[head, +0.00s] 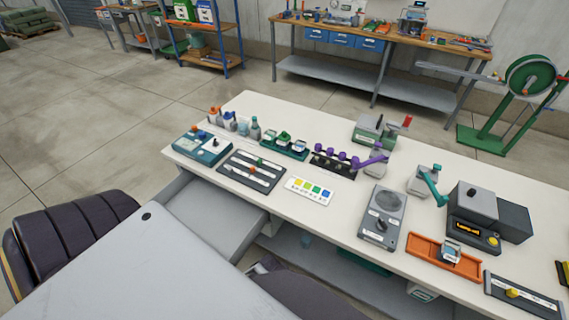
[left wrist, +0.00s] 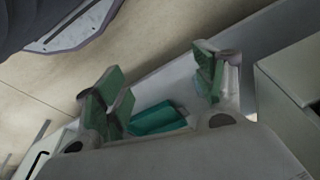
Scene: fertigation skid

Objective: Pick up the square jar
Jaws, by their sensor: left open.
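A small squarish container with a pale label (head: 450,252) sits in the orange tray (head: 425,250) at the right of the bench in the head view. Small jars (head: 299,146) also stand in a dark teal rack (head: 270,149) near the bench's far left. They are too small for me to tell which is the square jar. My left gripper (left wrist: 158,88) is open and empty in the left wrist view, its green-padded fingers wide apart. A teal tray (left wrist: 157,118) shows beyond and between them. No jar shows in that view. My right gripper is not in view.
The white bench (head: 320,219) carries a grey scale-like device (head: 383,216), a dark box with an orange display (head: 474,222), a purple-handled manifold (head: 340,163) and a colour card (head: 310,191). Below is a grey shelf (head: 330,277). Bare bench top shows along the front edge.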

